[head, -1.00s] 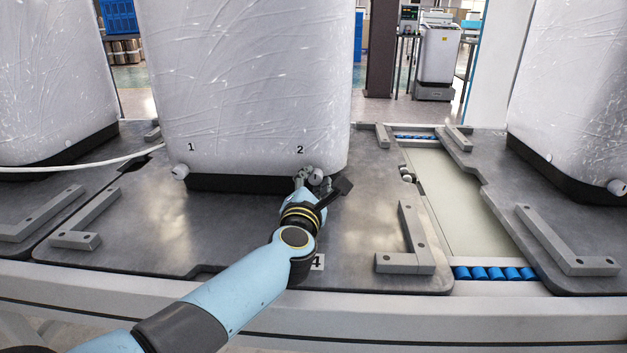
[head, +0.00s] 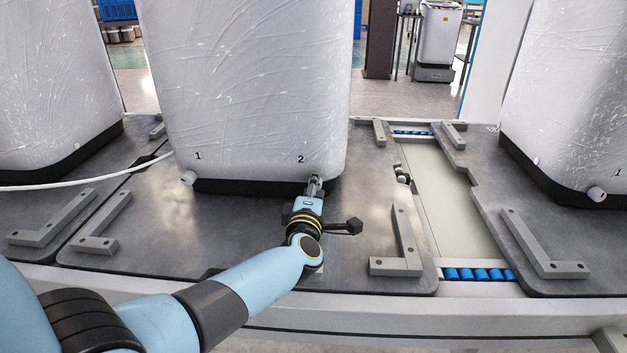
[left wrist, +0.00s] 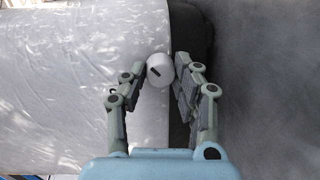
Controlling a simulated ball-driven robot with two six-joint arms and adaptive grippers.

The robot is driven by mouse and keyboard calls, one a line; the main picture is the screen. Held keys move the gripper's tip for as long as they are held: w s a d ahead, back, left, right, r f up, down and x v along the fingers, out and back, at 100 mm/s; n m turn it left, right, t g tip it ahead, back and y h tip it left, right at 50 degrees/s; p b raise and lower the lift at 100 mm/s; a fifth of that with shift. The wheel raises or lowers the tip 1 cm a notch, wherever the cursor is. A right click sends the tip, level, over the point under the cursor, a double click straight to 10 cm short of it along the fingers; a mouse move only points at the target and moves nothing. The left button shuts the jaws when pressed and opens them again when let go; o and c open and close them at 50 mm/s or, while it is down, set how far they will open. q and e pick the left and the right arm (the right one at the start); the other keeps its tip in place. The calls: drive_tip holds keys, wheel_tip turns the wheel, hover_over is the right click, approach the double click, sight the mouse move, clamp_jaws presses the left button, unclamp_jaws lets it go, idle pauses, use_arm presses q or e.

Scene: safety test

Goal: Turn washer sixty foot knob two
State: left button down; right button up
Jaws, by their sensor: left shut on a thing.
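The wrapped white washer (head: 245,95) stands on a dark metal pallet, with the numbers 1 and 2 printed low on its front. Foot knob one (head: 188,178) sticks out at its lower left corner. My left gripper (head: 315,183) is at the lower right corner, under the number 2, and largely hides foot knob two there. In the left wrist view, foot knob two (left wrist: 160,70) is a round white knob with a short dark mark on its face. It sits between the two fingertips of my left gripper (left wrist: 161,76), which is shut on it. My right gripper is out of view.
The metal pallet (head: 150,235) carries raised L-shaped brackets (head: 398,255). A white hose (head: 80,185) runs to the left. Another wrapped washer (head: 570,100) stands at the right, across a pale channel (head: 445,195) with blue rollers (head: 488,275).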

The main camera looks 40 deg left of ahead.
use_arm(q)
drive_tip(key=shift+m+p, duration=0.45)
drive_tip(key=shift+m, duration=0.35)
drive_tip(key=shift+f, duration=0.1)
drive_tip(key=c, duration=1)
unclamp_jaws()
drive_tip(key=v, duration=1.2)
drive_tip(key=shift+d, duration=0.15)
